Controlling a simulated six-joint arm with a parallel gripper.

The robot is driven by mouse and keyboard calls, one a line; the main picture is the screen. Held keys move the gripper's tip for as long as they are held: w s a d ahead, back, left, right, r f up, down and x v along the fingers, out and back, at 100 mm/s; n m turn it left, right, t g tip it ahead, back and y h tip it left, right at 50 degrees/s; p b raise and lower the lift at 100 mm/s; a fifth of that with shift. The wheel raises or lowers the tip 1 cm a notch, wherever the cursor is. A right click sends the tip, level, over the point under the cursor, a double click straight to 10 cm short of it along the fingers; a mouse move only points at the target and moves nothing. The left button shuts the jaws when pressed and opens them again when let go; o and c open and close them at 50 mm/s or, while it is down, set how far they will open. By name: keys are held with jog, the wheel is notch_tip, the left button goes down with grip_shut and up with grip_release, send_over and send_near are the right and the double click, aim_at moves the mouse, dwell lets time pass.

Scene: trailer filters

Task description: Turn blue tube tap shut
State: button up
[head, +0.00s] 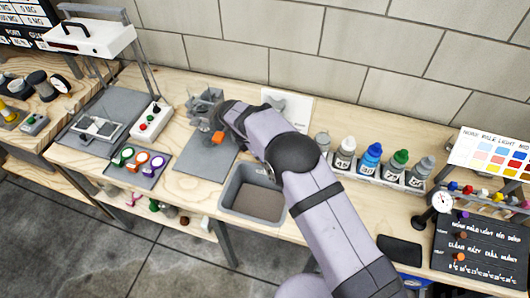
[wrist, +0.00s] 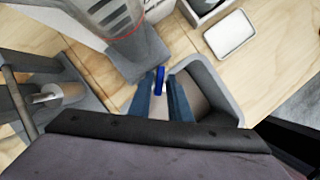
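The blue tap (wrist: 159,80) shows in the wrist view as a small upright blue piece, between the fingertips of my gripper (wrist: 160,84). The two blue-grey fingers stand apart, one on each side of it, and a gap seems to show beside it. I cannot tell whether either finger touches it. A pale strip shows between the fingers below the tap. A clear vessel with a red line (wrist: 110,18) stands beyond on a grey base. In the head view my arm hides the tap, and a clear apparatus (head: 205,100) stands beside my wrist.
A grey bin (head: 253,211) sits close to my arm, also in the wrist view (wrist: 232,104). Several capped bottles (head: 371,157) stand in a rack to the right.

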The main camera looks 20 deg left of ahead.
grip_shut()
jog(key=shift+w+a+f+m+g+h+b, duration=0.1)
jog(key=shift+m+g+h+b, duration=0.05)
jog(key=shift+m+b, duration=0.3)
jog(key=shift+w+f+m+g+h+b, duration=0.1)
jog(key=shift+m+g+h+b, duration=0.05)
jog(key=shift+m+b, duration=0.3)
jog(key=shift+r+m+g+h+b, duration=0.1)
jog(key=shift+m+g+h+b, duration=0.1)
jog(key=shift+m+b, duration=0.35)
jog(key=shift+r+m+g+h+b, duration=0.1)
jog(key=shift+m+g+b, duration=0.15)
jog(key=shift+m, duration=0.6)
grip_release()
